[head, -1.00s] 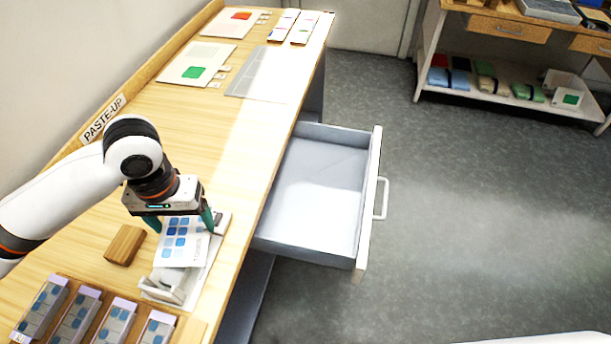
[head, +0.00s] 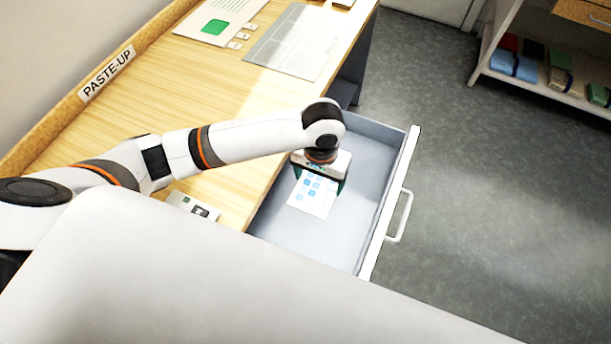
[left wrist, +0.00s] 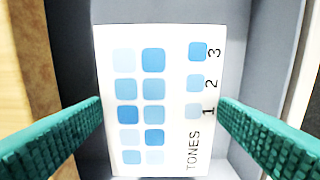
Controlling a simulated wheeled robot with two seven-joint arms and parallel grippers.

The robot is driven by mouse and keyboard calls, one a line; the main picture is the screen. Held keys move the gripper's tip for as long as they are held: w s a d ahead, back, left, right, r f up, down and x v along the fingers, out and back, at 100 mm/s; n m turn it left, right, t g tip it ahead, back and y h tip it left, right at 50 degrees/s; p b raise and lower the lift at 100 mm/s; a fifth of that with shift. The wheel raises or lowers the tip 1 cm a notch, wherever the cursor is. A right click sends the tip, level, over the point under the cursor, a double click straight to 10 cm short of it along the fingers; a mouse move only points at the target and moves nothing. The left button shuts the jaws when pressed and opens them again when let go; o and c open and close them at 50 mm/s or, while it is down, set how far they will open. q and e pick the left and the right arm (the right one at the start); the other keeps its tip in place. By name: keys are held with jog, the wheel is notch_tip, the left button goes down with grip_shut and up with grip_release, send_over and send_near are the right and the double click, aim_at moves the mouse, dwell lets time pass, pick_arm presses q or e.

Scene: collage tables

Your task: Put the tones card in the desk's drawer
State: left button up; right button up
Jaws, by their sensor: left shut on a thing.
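The tones card (head: 311,196) is white with several blue squares; its word TONES reads clearly in the left wrist view (left wrist: 172,100). My left gripper (head: 318,178) is over the open drawer (head: 290,233) of the desk, with the card at its fingers. In the left wrist view the two green fingers (left wrist: 160,112) lie along the card's two sides, and the grey drawer interior shows around it. I cannot tell whether the card touches the drawer floor. My right gripper is not in view.
The drawer's front with its handle (head: 400,216) stands out over the grey floor. On the desk top (head: 150,125) lie a grey sheet (head: 295,42) and a card with a green square (head: 218,20). A shelf (head: 540,80) stands at the upper right. My own white body hides the lower part.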

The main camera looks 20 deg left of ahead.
pick_arm(q)
jog(key=f, duration=1.1)
jog(key=shift+d+b, duration=0.2)
jog(key=shift+b, duration=0.2)
jog(key=o, duration=0.9)
jog(key=shift+w+f, duration=0.1)
jog(key=shift+c, duration=0.2)
notch_tip(320, 180, up, 12)
jog(key=shift+r+p, duration=0.15)
jog(key=shift+p, duration=0.45)
